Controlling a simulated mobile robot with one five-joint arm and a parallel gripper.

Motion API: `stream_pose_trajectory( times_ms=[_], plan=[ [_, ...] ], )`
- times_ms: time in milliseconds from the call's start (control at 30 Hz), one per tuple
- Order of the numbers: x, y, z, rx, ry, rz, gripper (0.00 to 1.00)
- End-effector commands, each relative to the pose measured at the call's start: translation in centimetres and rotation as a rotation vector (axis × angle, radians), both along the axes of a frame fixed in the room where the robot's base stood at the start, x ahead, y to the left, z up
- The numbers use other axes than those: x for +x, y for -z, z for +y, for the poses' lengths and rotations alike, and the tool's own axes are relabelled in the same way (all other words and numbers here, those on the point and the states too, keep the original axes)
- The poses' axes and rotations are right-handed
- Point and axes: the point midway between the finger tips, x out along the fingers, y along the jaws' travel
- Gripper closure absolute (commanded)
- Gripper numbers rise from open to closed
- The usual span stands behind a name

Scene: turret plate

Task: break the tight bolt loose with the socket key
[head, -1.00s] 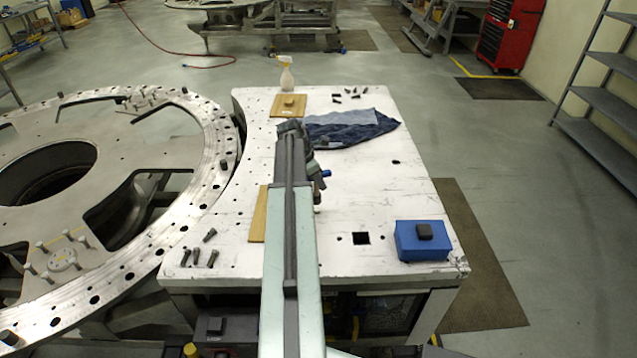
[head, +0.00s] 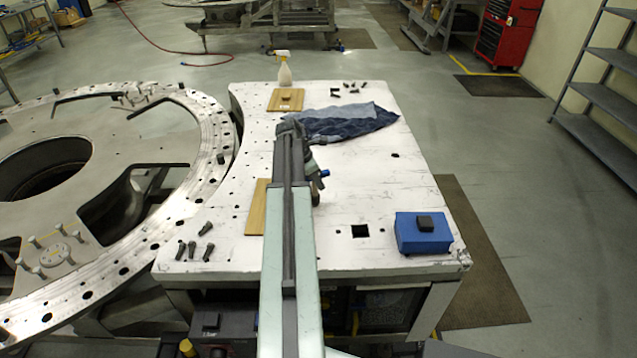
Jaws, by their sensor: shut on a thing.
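My gripper (head: 316,190) is at the end of my arm, above the middle of the white bench. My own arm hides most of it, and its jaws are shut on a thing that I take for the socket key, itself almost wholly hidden. The turret plate (head: 130,135), a large metal ring with holes along its rim, lies to the left. A dark bolt (head: 220,158) stands on its rim, apart from my gripper. Several bolts stand around a small round disc (head: 52,256) on the plate. I cannot tell which bolt is the tight one.
The bench (head: 385,190) carries a blue box (head: 408,238), a dark blue cloth (head: 345,124), a spray bottle (head: 284,72), wooden boards (head: 256,212) and several loose bolts (head: 206,252). The bench surface right of my gripper is mostly clear.

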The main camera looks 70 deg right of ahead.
Motion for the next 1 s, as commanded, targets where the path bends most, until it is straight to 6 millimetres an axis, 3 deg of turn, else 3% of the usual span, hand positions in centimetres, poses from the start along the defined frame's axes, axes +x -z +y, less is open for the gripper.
stream_pose_trajectory(
  times_ms=[1000],
  plan=[
    [-0.06, 0.48, -0.04, 0.0, 0.002, 0.0, 1.0]
  ],
)
